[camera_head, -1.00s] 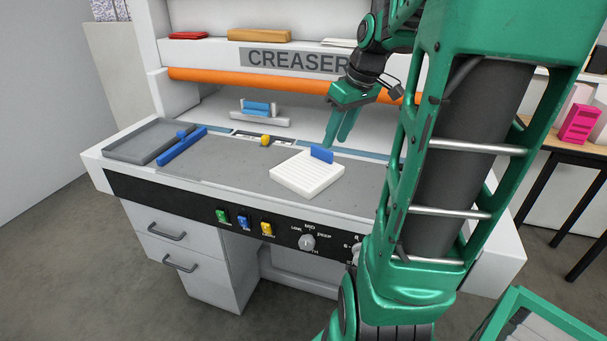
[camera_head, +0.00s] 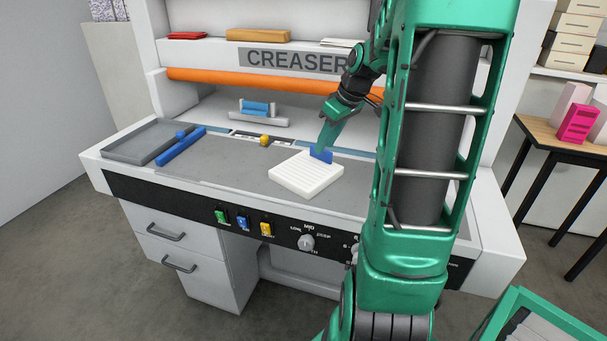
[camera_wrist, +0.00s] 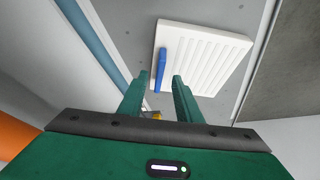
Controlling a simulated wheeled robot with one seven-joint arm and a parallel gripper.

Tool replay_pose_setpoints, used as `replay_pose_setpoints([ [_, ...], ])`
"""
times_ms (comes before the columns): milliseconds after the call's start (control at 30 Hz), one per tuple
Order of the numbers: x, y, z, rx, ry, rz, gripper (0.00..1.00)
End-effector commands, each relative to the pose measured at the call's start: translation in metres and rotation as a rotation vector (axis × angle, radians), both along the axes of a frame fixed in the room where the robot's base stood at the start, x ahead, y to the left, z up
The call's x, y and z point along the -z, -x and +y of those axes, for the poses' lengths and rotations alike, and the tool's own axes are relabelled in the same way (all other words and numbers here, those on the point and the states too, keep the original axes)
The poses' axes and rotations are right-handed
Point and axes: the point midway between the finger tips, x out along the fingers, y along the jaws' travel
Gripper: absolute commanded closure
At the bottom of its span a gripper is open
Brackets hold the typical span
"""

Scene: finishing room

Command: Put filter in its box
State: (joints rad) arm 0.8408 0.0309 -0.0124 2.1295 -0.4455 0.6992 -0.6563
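The filter is a white ribbed square panel (camera_head: 305,175) with an upright blue tab (camera_head: 326,156) on its far edge. It lies flat on the grey top of the creaser. In the wrist view the ribbed panel (camera_wrist: 212,62) and its blue tab (camera_wrist: 161,64) are ahead of my fingers. My gripper (camera_head: 322,146) is just above the tab, pointing down at it. In the wrist view my gripper (camera_wrist: 160,76) is open, with the tab in line with the gap between its fingertips. I cannot tell which container is the filter's box.
A grey tray (camera_head: 128,146) and a blue bar (camera_head: 182,147) are at the left of the creaser top. A yellow knob (camera_head: 265,140) sits in a recess behind the filter. A green-rimmed bin (camera_head: 548,308) shows at bottom right. An orange roller (camera_head: 230,78) spans the back.

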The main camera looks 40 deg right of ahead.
Motion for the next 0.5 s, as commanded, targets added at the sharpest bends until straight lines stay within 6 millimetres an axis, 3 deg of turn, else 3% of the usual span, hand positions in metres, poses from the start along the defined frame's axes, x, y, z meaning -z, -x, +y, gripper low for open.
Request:
replay_pose_setpoints([
  [200,0.022,-0.01,0.001,0.0,-0.001,0.0,0.69],
  [467,0.024,-0.011,0.001,-0.001,0.0,0.0,0.69],
  [500,0.024,-0.011,0.001,0.0,0.0,0.0,0.76],
])
